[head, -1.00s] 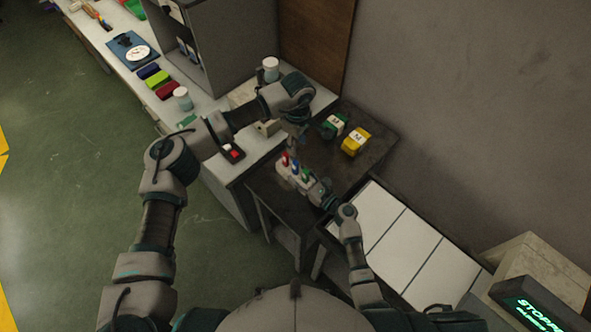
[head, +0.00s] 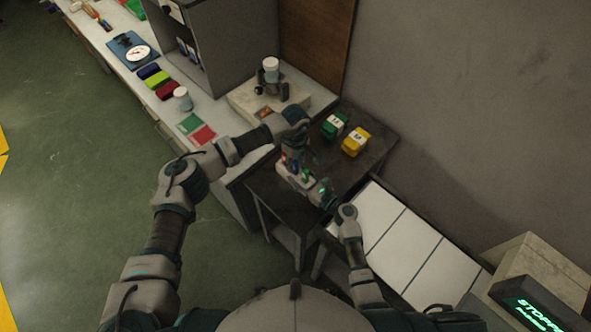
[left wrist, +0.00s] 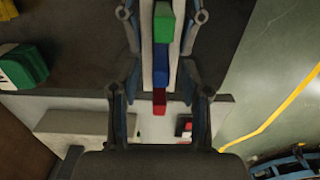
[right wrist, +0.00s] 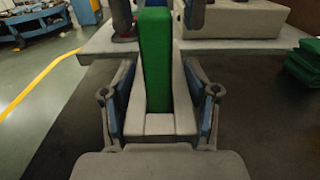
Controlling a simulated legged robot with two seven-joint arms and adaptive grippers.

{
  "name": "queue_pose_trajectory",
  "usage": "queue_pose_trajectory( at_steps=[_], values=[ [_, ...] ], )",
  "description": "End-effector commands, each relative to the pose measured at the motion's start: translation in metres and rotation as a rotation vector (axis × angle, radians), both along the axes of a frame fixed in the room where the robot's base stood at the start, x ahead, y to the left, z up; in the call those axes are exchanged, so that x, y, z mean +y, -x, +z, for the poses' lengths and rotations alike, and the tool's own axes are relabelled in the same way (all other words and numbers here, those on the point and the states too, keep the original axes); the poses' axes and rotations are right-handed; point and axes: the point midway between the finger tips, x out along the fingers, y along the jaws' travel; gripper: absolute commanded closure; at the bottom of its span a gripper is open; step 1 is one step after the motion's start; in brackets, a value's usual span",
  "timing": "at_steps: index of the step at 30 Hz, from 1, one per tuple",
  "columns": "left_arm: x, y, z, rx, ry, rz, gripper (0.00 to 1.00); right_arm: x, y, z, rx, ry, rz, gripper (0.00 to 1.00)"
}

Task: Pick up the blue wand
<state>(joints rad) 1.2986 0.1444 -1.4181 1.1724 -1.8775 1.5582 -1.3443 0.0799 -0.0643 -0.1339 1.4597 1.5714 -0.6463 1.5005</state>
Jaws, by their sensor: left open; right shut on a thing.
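A white holder (head: 284,176) on the dark table carries upright red, blue and green wands. In the left wrist view the blue wand (left wrist: 161,66) stands between the green wand (left wrist: 163,24) and the red wand (left wrist: 158,100). My left gripper (left wrist: 162,50) is open above the holder, with its fingers on either side of the wand row, apart from the blue wand. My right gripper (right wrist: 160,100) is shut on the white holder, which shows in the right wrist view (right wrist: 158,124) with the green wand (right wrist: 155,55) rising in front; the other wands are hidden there.
Green (head: 334,125) and yellow (head: 356,141) packs lie on the dark table (head: 378,150) behind the holder. A white sectioned panel (head: 400,243) is to the right. The pale bench (head: 232,165) at the left holds jars and coloured blocks.

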Motion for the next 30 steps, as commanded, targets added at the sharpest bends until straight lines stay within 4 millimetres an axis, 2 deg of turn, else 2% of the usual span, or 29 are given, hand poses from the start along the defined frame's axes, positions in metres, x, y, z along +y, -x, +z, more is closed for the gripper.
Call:
queue_pose_trajectory(
  at_steps=[3, 8, 10, 14, 25, 30],
  values=[
    [0.0, 0.0, -0.011, 0.0, 0.0, -0.001, 0.54, 0.0, 0.0, 0.0, 0.0, 0.0, 0.0, 0.85],
    [0.0, 0.0, -0.011, -0.001, 0.001, -0.001, 0.54, 0.0, 0.0, 0.0, 0.001, -0.001, 0.0, 0.85],
    [0.0, 0.0, -0.01, -0.001, 0.001, -0.001, 0.67, 0.0, 0.0, 0.0, 0.001, -0.001, 0.0, 0.85],
    [0.0, 0.0, -0.01, -0.001, 0.0, 0.0, 0.99, 0.0, 0.0, 0.0, 0.001, -0.001, 0.0, 0.85],
    [0.0, 0.0, -0.008, -0.001, 0.0, 0.0, 1.0, 0.0, 0.0, 0.0, 0.001, -0.001, 0.0, 0.85],
    [0.0, -0.001, 0.016, -0.004, 0.001, -0.001, 1.0, 0.0, 0.0, 0.0, 0.001, -0.001, 0.0, 0.85]
  ],
)
